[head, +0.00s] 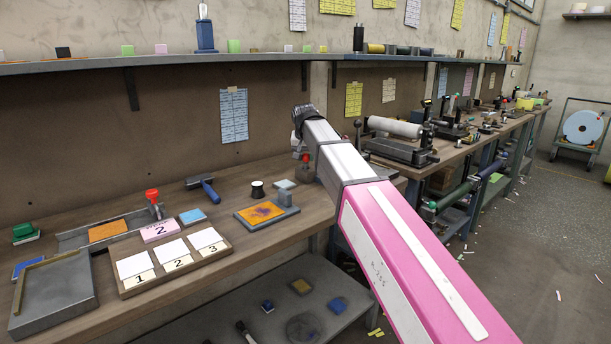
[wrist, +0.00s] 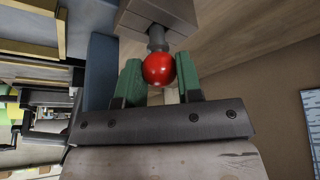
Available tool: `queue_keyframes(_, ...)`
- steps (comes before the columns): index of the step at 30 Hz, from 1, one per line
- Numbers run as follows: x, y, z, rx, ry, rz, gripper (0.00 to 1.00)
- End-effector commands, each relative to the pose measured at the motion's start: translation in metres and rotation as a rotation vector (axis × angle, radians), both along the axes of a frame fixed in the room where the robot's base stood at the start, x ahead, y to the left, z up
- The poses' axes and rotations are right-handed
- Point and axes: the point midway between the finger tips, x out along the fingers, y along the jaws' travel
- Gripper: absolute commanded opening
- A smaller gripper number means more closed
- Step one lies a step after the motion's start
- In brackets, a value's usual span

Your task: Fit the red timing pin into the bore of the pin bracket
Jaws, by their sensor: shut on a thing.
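My gripper (wrist: 159,72) has green-padded fingers on either side of the round head of the red timing pin (wrist: 159,70) and is shut on it. The pin's grey shank points away from the fingers, toward a grey stepped block (wrist: 155,12), which looks like the pin bracket. The shank's far end meets the block in the picture. I cannot tell whether it is in the bore or only in front of it; the bore is hidden. In the head view a small red spot of the pin (head: 306,157) shows beside my arm, above the bench; my arm hides most of the gripper.
The wooden bench (head: 255,235) holds a numbered card tray (head: 128,291), an orange pad plate (head: 262,213), a blue-handled roller (head: 207,188) and a red-topped tool (head: 152,196). A shelf (head: 180,65) runs along the wall behind. A roller machine (head: 400,146) stands to the right.

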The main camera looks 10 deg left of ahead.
Motion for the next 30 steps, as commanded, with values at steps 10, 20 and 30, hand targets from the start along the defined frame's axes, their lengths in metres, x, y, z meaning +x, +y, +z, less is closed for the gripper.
queue_keyframes(10, 0.000, 0.000, 0.013, 0.000, -0.001, 0.000, 0.00)
queue_keyframes(20, 0.000, 0.000, 0.024, 0.000, -0.001, 0.000, 0.00)
queue_keyframes(30, 0.000, 0.000, 0.036, 0.000, 0.000, 0.000, 0.00)
